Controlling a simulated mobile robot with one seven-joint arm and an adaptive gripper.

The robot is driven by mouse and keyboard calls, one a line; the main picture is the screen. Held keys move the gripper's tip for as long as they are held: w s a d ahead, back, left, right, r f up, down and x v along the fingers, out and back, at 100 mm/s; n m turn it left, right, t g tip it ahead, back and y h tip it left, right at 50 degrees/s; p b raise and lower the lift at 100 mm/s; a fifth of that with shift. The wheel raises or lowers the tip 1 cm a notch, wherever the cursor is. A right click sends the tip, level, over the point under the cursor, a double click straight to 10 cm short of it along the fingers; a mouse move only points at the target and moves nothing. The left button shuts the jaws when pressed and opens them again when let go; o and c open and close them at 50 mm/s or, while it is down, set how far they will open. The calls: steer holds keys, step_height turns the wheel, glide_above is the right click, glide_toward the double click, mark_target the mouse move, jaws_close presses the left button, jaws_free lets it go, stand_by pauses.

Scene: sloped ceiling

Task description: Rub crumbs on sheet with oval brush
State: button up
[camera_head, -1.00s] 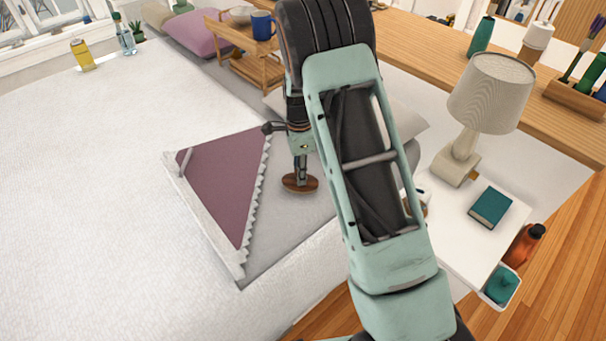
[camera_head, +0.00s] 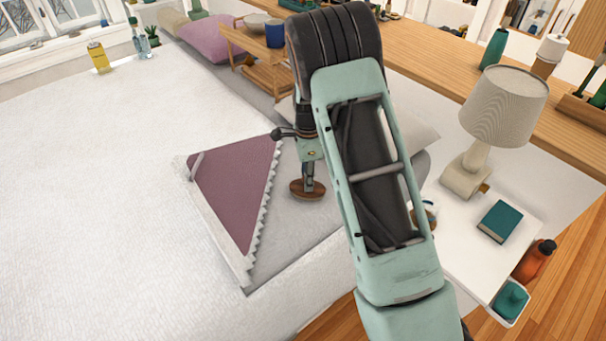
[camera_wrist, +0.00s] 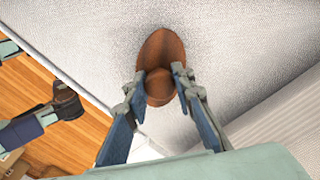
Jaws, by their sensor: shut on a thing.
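The oval brush (camera_head: 308,190) is brown and wooden, with a rounded top grip. My gripper (camera_head: 308,172) points down and is shut on that grip; the wrist view shows both fingers (camera_wrist: 160,82) on either side of it and the brush's oval body (camera_wrist: 161,46) beyond them. The brush is at the grey sheet (camera_head: 283,250), on the bare part right of the folded-back cover. I cannot tell whether its underside touches the sheet. No crumbs can be made out in either view.
The cover's mauve underside (camera_head: 235,190) has a jagged white edge beside the brush. A pillow (camera_head: 425,140) lies behind my arm. A bedside table (camera_head: 455,235) at right holds a lamp (camera_head: 500,105) and a teal book (camera_head: 500,221). A wooden tray stand (camera_head: 262,75) stands farther back.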

steer(key=shift+s+d, duration=0.75)
steer(key=shift+s, duration=0.4)
steer(key=shift+s+d, duration=0.8)
steer(key=shift+s, duration=0.3)
steer(key=shift+s+d, duration=0.75)
steer(key=shift+s, duration=0.4)
steer(key=shift+r, duration=0.15)
steer(key=shift+r+p, duration=2.3)
steer(key=shift+r, duration=0.6)
steer(key=shift+r+p, duration=1.2)
steer(key=shift+r, duration=0.3)
